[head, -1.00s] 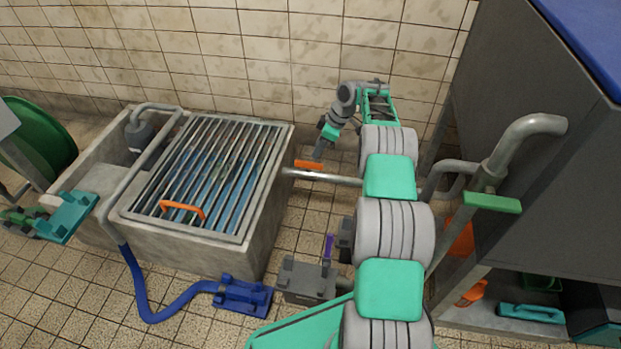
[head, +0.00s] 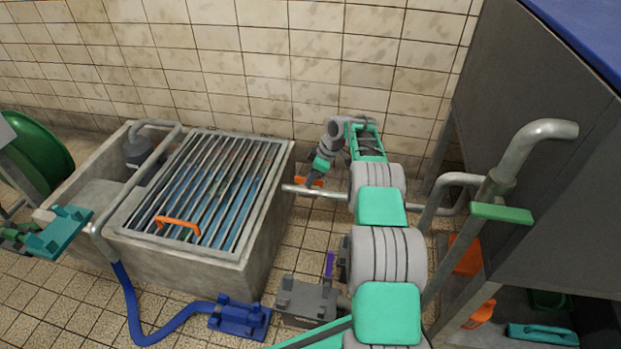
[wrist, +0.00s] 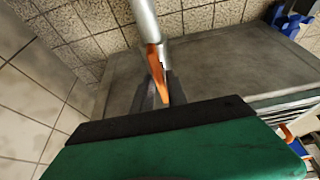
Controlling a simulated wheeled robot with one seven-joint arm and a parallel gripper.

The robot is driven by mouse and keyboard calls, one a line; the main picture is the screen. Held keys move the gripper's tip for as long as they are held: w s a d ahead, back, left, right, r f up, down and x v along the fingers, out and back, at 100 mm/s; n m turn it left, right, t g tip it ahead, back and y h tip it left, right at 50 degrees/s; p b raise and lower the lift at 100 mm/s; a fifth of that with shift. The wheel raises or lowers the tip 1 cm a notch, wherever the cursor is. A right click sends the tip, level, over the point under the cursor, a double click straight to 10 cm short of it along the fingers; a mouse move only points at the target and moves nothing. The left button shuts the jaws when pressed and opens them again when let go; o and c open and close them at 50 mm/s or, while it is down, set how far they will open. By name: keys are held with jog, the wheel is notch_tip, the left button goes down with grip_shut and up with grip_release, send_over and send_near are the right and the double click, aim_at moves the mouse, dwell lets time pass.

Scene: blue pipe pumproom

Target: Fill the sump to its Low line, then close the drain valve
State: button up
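The concrete sump (head: 195,262) stands at the left in the head view under a barred grate with an orange handle (head: 178,226). Blue water (head: 205,190) shows between the bars; I cannot make out a Low line. The drain pipe (head: 328,194) leaves the sump's right side. The drain valve's orange lever (head: 310,181) lies roughly along it. My gripper (head: 307,178) is down at this lever. In the wrist view the lever (wrist: 157,62) reaches in between my dark fingers (wrist: 158,90). Whether they press on it cannot be told.
A blue hose (head: 165,335) runs from the grey filling pipe (head: 97,228) to a blue coupling (head: 240,318) on the floor. A grey bench frame (head: 455,215) with bent pipes stands close right of my arm. The tiled wall (head: 300,70) is behind.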

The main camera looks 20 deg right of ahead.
grip_shut()
jog(key=shift+m, duration=0.3)
jog(key=m+p, duration=0.1)
jog(key=m+t+h+p, duration=0.1)
jog(key=m, duration=0.1)
jog(key=shift+s+a+r, duration=0.15)
jog(key=m+h+p, duration=0.1)
jog(key=m, duration=0.1)
jog(key=m+p, duration=0.1)
jog(key=m, duration=0.2)
jog(key=shift+a+t+h, duration=0.1)
jog(key=shift+t+h, duration=0.2)
jog(key=shift+h, duration=0.1)
jog(key=m, duration=0.2)
jog(key=m+h+p, duration=0.1)
jog(key=m, duration=0.1)
jog(key=shift+a+h, duration=0.15)
jog(key=shift+h, duration=0.15)
jog(key=shift+m+h+b, duration=0.2)
jog(key=shift+m+h, duration=0.3)
jog(key=shift+m, duration=0.9)
jog(key=shift+m+h+b, duration=0.2)
jog(key=shift+m+h, duration=0.3)
jog(key=shift+m, duration=0.9)
